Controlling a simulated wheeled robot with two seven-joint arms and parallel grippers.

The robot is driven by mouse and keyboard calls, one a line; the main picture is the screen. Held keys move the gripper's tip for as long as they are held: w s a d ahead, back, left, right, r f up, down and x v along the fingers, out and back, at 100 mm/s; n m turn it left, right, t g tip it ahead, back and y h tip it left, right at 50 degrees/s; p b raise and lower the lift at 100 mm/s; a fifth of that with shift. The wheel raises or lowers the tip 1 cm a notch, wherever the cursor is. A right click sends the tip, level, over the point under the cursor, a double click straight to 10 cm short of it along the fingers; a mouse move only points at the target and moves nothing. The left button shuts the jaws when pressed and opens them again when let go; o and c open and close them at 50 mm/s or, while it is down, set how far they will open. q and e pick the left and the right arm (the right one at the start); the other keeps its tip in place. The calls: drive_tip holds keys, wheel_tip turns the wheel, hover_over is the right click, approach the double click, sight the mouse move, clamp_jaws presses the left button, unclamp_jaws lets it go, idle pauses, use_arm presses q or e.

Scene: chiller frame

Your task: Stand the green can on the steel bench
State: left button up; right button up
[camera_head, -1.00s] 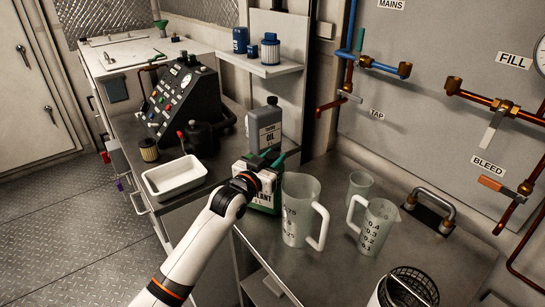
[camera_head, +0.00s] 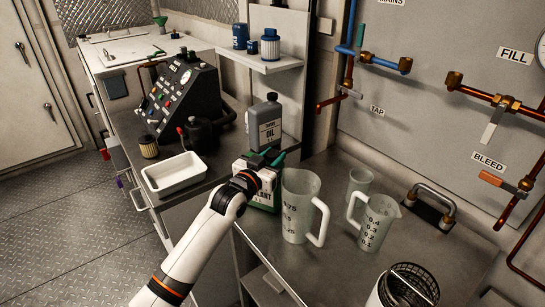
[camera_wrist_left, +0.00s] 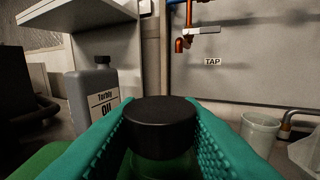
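The green can (camera_head: 263,199), with a white label, stands upright at the left end of the steel bench (camera_head: 325,262), just left of a large clear jug. I cannot tell whether its base touches the bench. My left gripper (camera_head: 267,160) is at the can's top, with its green fingers on either side of the neck. In the left wrist view the ridged fingers press close against both sides of the black cap (camera_wrist_left: 158,125), and green shows below it. My arm hides part of the can. My right gripper is not in view.
A large clear jug (camera_head: 297,205) stands close to the can's right. A smaller jug (camera_head: 375,222), a beaker (camera_head: 360,183) and a wire basket (camera_head: 410,285) are farther right. The grey oil bottle (camera_head: 265,125) and white tray (camera_head: 175,175) are on the left counter.

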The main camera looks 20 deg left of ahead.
use_arm(q)
drive_tip(key=o, duration=0.4)
drive_tip(key=shift+r, duration=0.25)
drive_tip(key=shift+f, duration=0.3)
drive_tip(key=b+v, duration=0.1)
drive_tip(key=v, duration=1.1)
drive_tip(key=s+d+f+g+y, duration=0.1)
drive_tip(key=s+f+g+y, duration=0.35)
drive_tip(key=s+f, duration=0.8)
drive_tip(key=s+a+f+n+g, duration=0.1)
drive_tip(key=s+f+g, duration=0.35)
drive_tip(key=s, duration=0.45)
drive_tip(key=s+f+g, duration=0.4)
drive_tip(key=s+g, duration=0.1)
drive_tip(key=s, duration=0.5)
wheel_tip(320, 180, down, 27)
drive_tip(key=s+g, duration=0.1)
drive_tip(key=shift+g+y, duration=0.25)
drive_tip(key=shift+g, duration=0.45)
drive_tip(key=s+a+f, duration=0.1)
drive_tip(key=s+f, duration=0.3)
drive_tip(key=s, duration=0.1)
drive_tip(key=s+a+f, duration=0.1)
drive_tip(key=s+f, duration=0.4)
drive_tip(key=s+a+f, duration=0.1)
drive_tip(key=s+f, duration=0.4)
drive_tip(key=s, duration=0.1)
drive_tip(key=shift+s+a+f, duration=0.15)
drive_tip(key=shift+a, duration=0.05)
